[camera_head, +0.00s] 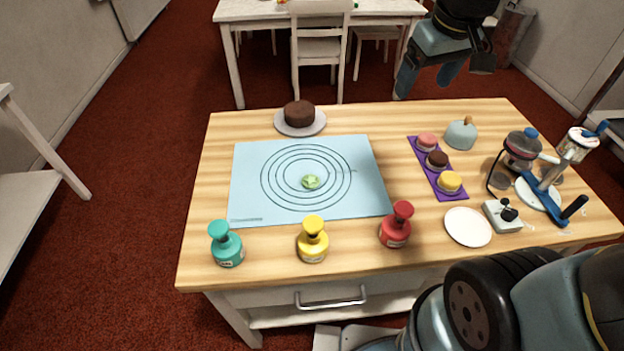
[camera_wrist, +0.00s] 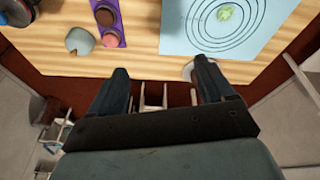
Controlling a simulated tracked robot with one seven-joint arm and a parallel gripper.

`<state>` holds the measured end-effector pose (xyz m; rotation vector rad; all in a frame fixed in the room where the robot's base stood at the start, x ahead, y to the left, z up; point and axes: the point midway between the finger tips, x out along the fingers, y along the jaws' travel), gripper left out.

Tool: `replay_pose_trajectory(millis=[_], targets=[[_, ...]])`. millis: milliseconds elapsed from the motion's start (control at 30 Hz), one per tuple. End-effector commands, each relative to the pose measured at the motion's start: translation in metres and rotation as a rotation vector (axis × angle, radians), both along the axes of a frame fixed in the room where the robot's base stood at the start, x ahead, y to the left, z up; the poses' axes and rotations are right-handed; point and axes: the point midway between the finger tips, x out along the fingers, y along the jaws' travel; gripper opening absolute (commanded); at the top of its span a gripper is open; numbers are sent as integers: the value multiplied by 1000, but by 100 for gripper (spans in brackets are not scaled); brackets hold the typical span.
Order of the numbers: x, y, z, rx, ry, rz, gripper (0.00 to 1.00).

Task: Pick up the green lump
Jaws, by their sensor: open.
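The green lump (camera_head: 311,182) is small and pale green. It lies inside the rings on the light blue mat (camera_head: 245,190), near their centre. It also shows in the wrist view, near the top right (camera_wrist: 225,13). My gripper (camera_head: 425,80) is above the far right edge of the wooden table, well apart from the lump. In the wrist view its two fingers (camera_wrist: 162,82) are spread wide with nothing between them.
Teal (camera_head: 226,243), yellow (camera_head: 313,239) and red (camera_head: 396,225) bottles stand along the near side. A brown cake (camera_head: 299,113) on a plate sits behind the mat. A purple strip (camera_head: 416,153) holding small cakes lies right of the mat. A turntable-like device (camera_head: 538,193) stands farther right.

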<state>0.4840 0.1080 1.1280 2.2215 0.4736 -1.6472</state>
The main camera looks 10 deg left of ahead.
Motion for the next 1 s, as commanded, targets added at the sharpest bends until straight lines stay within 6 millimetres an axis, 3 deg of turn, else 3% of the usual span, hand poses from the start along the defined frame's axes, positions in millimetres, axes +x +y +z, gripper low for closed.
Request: replay_pose_trajectory(millis=[300,600,800,1000], targets=[[29,95,-61,-76,119,311,82],[26,180,-126,-136,211,571,82],[19,207,-151,-157,241,659,82],[17,213,-169,-161,249,679,82]])
